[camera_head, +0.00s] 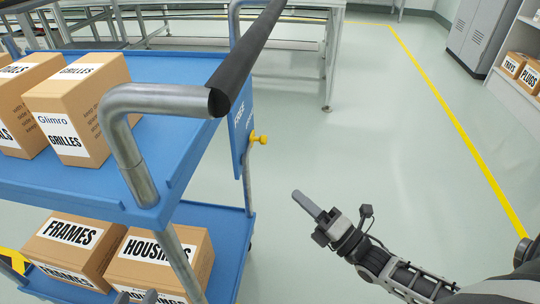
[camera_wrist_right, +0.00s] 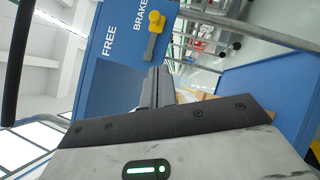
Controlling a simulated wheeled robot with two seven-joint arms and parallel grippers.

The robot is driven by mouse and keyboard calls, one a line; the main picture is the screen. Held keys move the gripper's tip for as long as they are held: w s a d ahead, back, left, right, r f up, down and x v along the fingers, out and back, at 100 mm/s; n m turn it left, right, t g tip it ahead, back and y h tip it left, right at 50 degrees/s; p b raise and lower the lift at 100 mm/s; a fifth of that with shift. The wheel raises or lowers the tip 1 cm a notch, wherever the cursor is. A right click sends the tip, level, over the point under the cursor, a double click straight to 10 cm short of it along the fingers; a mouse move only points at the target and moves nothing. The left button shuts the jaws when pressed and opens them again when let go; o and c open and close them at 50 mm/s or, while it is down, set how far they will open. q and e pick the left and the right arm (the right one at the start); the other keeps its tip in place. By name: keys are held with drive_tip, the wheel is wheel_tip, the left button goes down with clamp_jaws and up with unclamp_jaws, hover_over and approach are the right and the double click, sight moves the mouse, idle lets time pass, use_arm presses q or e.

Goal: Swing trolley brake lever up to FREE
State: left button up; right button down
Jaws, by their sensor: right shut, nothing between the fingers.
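The trolley brake lever has a yellow knob (camera_head: 260,139) at the right edge of the trolley's blue end panel (camera_head: 239,125). In the right wrist view the yellow knob (camera_wrist_right: 155,22) tops a short grey arm, beside the word BRAKE and away from FREE (camera_wrist_right: 108,40). My right gripper (camera_head: 305,203) is shut and empty, in front of and below the knob in the head view. In the wrist view its fingers (camera_wrist_right: 158,85) are together, apart from the lever. Only tips of my left gripper (camera_head: 137,297) show at the bottom edge; their opening is unclear.
The blue trolley (camera_head: 185,185) carries boxes on two shelves. Its grey corner post and black handle bar (camera_head: 245,60) stand left of the lever. The floor (camera_head: 370,130) to the right is clear. A metal table frame (camera_head: 330,60) stands behind.

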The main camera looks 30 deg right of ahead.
drive_tip(key=b, duration=0.2)
approach(254, 141)
drive_tip(key=a, duration=0.3)
use_arm(q)
drive_tip(key=shift+w+d+r+n+t+h+b, duration=0.3)
drive_tip(key=shift+d+r+n+t+h+b, duration=0.15)
drive_tip(key=shift+r+t+h+b, duration=0.15)
use_arm(e)
drive_tip(key=w, duration=0.1)
drive_tip(key=w+d+r, duration=0.1)
drive_tip(key=w, duration=0.2)
drive_tip(key=shift+d+r, duration=0.15)
drive_tip(key=shift+d, duration=0.15)
